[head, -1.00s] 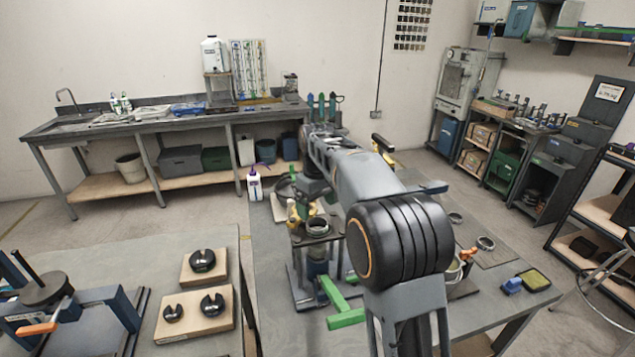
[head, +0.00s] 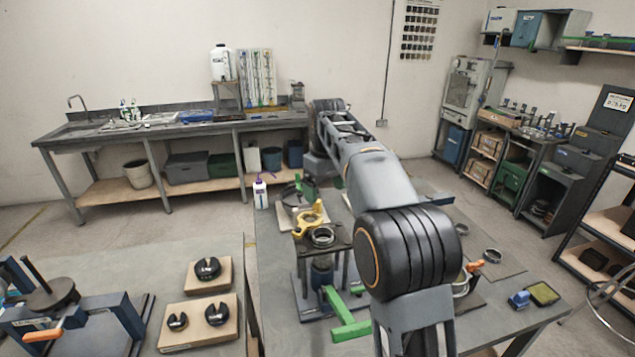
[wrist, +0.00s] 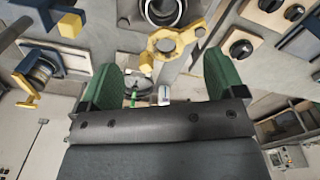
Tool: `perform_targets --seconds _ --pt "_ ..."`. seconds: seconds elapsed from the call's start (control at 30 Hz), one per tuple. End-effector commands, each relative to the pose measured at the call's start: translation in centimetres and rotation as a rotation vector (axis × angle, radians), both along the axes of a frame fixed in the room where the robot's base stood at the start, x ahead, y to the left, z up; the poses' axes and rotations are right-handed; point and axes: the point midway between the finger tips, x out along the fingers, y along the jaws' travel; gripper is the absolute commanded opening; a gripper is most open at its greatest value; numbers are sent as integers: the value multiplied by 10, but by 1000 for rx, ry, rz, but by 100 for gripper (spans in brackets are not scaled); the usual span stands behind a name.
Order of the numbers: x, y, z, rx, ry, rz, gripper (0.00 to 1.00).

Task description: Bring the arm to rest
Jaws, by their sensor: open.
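My arm (head: 375,185) reaches forward over the middle bench, with its far end raised in front of the back counter. In the wrist view my gripper (wrist: 160,78) has its two green fingers wide apart with nothing between them. A yellow ring-shaped part (wrist: 167,45) shows ahead of the fingertips, apart from them. In the head view the yellow part (head: 309,220) sits by a metal ring (head: 323,237) on a small stand. I cannot clearly make out the fingers in the head view.
A left bench carries wooden boards with black parts (head: 208,268). A white bottle (head: 260,193) stands near the back counter (head: 190,127).

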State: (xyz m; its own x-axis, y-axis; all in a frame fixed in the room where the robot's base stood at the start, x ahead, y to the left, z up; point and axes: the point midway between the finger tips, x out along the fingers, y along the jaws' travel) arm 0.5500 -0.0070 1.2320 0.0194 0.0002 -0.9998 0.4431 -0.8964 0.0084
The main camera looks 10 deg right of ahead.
Motion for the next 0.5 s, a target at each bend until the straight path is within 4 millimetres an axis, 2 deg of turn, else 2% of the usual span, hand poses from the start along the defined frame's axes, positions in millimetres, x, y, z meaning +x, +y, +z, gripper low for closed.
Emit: perform_targets --seconds 0.07,0.17,0.23,0.37,0.5 --pt "6 0 0 1 -34 -39 88" --pt "9 0 -33 4 -37 -118 88" --pt "-1 0 -49 6 -46 -174 88" --pt "-41 1 -68 16 -92 -280 88" --pt "-100 2 -85 34 -153 -374 88"
